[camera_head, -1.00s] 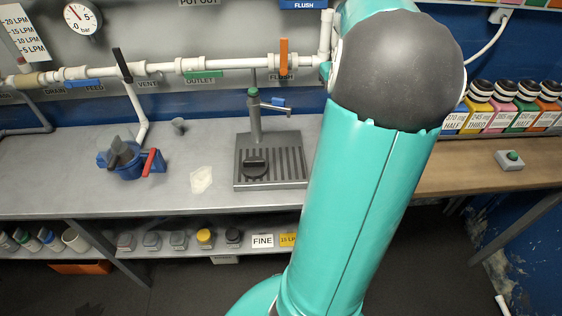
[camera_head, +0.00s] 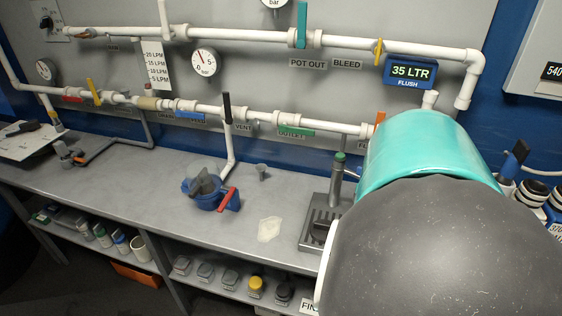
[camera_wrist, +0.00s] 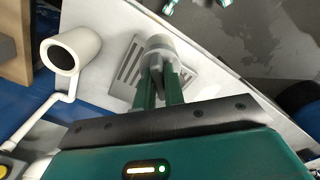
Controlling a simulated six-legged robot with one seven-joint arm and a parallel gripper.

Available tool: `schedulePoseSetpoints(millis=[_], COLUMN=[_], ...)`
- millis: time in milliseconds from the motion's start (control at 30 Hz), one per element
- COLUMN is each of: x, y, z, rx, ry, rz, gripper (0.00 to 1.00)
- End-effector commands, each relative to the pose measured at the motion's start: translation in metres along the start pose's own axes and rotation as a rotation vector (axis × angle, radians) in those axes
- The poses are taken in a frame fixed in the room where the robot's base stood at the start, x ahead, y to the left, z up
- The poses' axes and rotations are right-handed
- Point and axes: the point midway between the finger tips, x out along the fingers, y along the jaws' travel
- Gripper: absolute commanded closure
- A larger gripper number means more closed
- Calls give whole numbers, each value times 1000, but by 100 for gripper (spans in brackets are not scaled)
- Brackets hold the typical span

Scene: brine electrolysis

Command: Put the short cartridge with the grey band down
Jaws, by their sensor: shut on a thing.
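My gripper (camera_wrist: 159,70) is shut on a short pale cylinder with a greyish part (camera_wrist: 158,46), which looks like the short cartridge with the grey band. The band itself is hard to make out. In the wrist view, the held cartridge appears over a slotted drain tray (camera_wrist: 127,68); whether it touches the tray cannot be told. In the head view my arm covers the right side, and neither my gripper nor the held cartridge shows. The tray's left part (camera_head: 312,225) shows there beside my arm.
A white open-ended pipe (camera_wrist: 70,52) is close left of my gripper. On the grey bench (camera_head: 130,185) stand a blue housing with a red handle (camera_head: 210,197), a small grey cup (camera_head: 262,172) and a pale patch (camera_head: 269,229). White piping (camera_head: 345,42) crosses the wall panel.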

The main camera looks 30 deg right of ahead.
Motion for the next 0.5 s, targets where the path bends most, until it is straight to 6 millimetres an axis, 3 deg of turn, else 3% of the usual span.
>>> schedulePoseSetpoints(millis=[267, 500], x=[24, 62], y=[37, 59], z=[-37, -60], rx=[0, -1], ry=[0, 0], rz=[-4, -5], gripper=[100, 100])
